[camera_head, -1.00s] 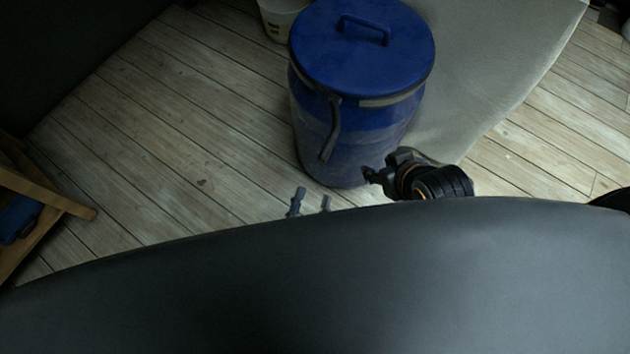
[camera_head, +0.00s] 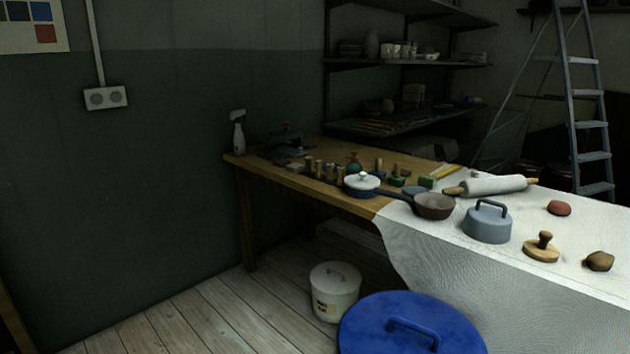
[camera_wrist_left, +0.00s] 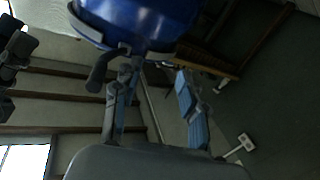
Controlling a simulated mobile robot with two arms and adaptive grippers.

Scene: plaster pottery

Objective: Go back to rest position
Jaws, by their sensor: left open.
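My left gripper (camera_wrist_left: 155,88) is open in the left wrist view, with its two fingers apart and nothing between them. A blue lidded barrel (camera_wrist_left: 140,20) is beyond the fingertips, at the top of that view. In the head view only the barrel's blue lid (camera_head: 410,328) shows, at the bottom. Neither of my grippers shows in the head view. Dark parts at the left edge of the wrist view look like my right gripper (camera_wrist_left: 14,55), cut off by the frame; its jaws cannot be made out.
A wooden table (camera_head: 312,205) with pottery tools and a white cloth (camera_head: 480,268) stands behind the barrel. A white lidded bucket (camera_head: 335,291) is on the floor beside it. A stepladder (camera_head: 588,110) stands at the back right. Floor at the lower left (camera_head: 215,318) is clear.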

